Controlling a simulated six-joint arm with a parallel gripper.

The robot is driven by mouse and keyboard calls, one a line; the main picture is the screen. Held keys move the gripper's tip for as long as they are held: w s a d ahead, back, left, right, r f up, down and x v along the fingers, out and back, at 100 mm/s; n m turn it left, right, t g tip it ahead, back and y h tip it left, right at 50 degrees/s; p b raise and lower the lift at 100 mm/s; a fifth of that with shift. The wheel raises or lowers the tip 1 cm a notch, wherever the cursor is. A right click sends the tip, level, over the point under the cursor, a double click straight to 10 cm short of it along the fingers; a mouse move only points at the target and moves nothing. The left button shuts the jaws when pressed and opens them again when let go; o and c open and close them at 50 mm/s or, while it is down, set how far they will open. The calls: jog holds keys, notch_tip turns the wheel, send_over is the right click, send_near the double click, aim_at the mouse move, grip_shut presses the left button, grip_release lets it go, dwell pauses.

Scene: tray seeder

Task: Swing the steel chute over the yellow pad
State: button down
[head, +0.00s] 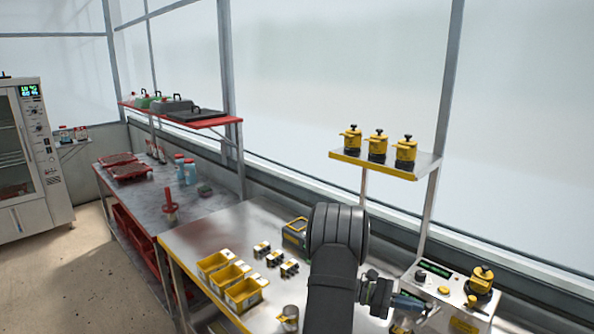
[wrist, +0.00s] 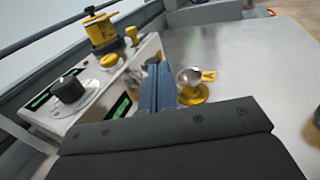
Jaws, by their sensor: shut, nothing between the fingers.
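In the wrist view, a small shiny steel cupped piece, which looks like the chute (wrist: 188,77), shows just right of my fingertips. A round yellow pad (wrist: 194,96) with a forked yellow tab shows below and behind it. The two overlap in the picture; I cannot tell whether the steel piece is straight above the pad. My gripper (wrist: 159,72) is shut and empty, its blue-grey fingers close to the left of the steel piece; contact is unclear. In the head view my gripper (head: 416,305) is at the seeder's left side, and my arm hides much there.
The seeder's panel (wrist: 92,88) has a black knob (wrist: 68,89), yellow buttons and a yellow-topped pot (wrist: 101,33). Yellow bins (head: 245,293) and small black-and-yellow blocks stand left on the steel bench. A shelf (head: 385,165) holds three yellow pots. The bench right of the pad is mostly clear.

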jog(key=shift+a, duration=0.1)
jog(key=shift+w+a+m, duration=0.2)
jog(key=shift+a+m, duration=0.25)
jog(key=shift+m, duration=0.05)
jog(key=w+a+m+t+h, duration=0.1)
jog(key=w+a+m+t, duration=0.15)
jog(key=a+m, duration=0.35)
jog(key=w+a+m+t, duration=0.1)
jog(key=a+m+t, duration=0.35)
jog(key=m, duration=0.25)
jog(key=s+d+g, duration=0.1)
jog(key=s+d, duration=0.2)
jog(key=d, duration=0.8)
jog(key=shift+d, duration=0.4)
jog(key=shift+s, duration=0.1)
jog(key=shift+s+n+t, duration=0.2)
jog(key=shift+n+t, duration=0.2)
jog(key=shift+t, duration=0.3)
